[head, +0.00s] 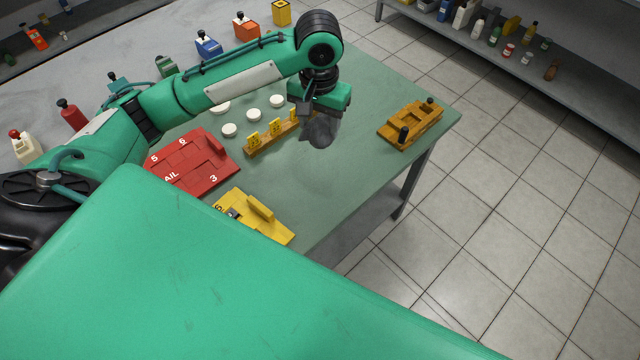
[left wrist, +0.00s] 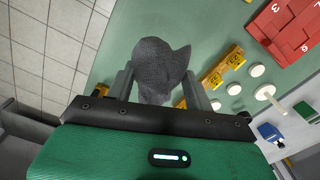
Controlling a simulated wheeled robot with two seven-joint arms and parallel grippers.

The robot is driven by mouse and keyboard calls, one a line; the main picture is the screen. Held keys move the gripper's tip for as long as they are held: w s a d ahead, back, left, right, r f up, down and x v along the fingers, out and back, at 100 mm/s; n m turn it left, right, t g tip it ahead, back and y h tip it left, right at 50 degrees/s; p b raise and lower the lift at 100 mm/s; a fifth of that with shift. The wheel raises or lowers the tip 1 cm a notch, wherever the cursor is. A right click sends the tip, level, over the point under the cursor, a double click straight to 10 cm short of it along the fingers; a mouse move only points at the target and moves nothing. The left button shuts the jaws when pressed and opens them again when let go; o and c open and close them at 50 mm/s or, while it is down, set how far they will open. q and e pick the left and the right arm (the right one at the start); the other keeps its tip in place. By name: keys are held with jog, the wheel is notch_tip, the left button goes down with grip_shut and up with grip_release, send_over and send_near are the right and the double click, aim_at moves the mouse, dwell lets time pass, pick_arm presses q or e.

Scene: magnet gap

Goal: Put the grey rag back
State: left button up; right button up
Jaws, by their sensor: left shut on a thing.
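The grey rag (head: 321,133) hangs bunched under my left gripper (head: 318,112), above the green table (head: 350,170). In the left wrist view the rag (left wrist: 160,65) fills the space between the two fingers of my left gripper (left wrist: 158,88), which is shut on it. The rag seems clear of the table, but how high it is held is hard to tell. My right gripper is not in view.
A red board (head: 192,160), a yellow block (head: 255,214), a yellow numbered rack (head: 272,135) and white discs (head: 253,115) lie left of the rag. An orange-brown holder (head: 410,124) stands near the right corner. Bare table lies between rag and holder.

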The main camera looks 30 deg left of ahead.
pick_arm(q)
send_over(318, 183)
notch_tip(318, 183, down, 15)
jog(key=shift+d+r, duration=0.1)
notch_tip(318, 183, down, 5)
jog(key=shift+f, duration=0.1)
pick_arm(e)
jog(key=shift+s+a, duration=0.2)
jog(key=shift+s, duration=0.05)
pick_arm(q)
jog(key=o, duration=0.9)
jog(key=shift+o, duration=0.4)
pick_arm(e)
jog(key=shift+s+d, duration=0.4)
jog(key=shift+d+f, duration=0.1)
